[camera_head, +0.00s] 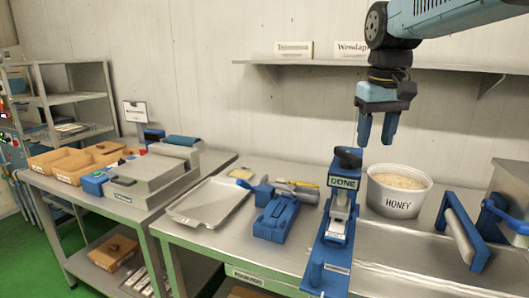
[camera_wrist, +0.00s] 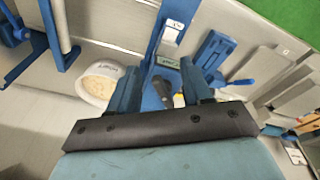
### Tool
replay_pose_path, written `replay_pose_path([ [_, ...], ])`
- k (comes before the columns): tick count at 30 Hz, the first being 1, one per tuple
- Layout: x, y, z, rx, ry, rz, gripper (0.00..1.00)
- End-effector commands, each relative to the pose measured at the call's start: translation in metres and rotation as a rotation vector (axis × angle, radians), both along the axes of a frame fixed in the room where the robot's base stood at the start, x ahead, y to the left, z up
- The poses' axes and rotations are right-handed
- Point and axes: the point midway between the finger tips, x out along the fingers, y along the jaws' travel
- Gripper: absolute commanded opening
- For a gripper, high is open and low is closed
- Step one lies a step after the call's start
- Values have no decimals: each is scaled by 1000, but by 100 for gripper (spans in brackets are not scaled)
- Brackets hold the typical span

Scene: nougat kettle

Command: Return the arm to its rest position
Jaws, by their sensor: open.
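My gripper (camera_head: 377,142) hangs from the blue arm at the upper right of the head view, pointing down. Its two blue fingers are apart with nothing between them. It is above the bench, over the area between the blue stand marked "DONE" (camera_head: 343,183) and the white honey tub (camera_head: 399,190). In the wrist view the fingers (camera_wrist: 163,92) show spread, with the honey tub (camera_wrist: 100,84) to their left and the blue stand (camera_wrist: 165,42) beyond them. The gripper touches nothing.
A wall shelf (camera_head: 430,68) with two label cards runs behind the arm. A blue device (camera_head: 276,216) and a metal tray (camera_head: 210,203) lie left of the stand. A blue-framed roller (camera_head: 462,233) stands at the right. The air around the gripper is free.

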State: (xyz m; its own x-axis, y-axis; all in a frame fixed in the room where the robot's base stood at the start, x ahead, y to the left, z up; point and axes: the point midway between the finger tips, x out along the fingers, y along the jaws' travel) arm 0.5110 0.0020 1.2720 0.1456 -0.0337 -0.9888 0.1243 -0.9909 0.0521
Motion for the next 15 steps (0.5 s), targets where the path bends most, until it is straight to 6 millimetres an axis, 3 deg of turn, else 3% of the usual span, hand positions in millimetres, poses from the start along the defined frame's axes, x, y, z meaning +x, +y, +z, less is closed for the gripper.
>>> replay_pose_path([
  [3,-25,-1,-13,11,-61,-19,49],
  [15,-93,-2,-68,53,-258,-85,49],
])
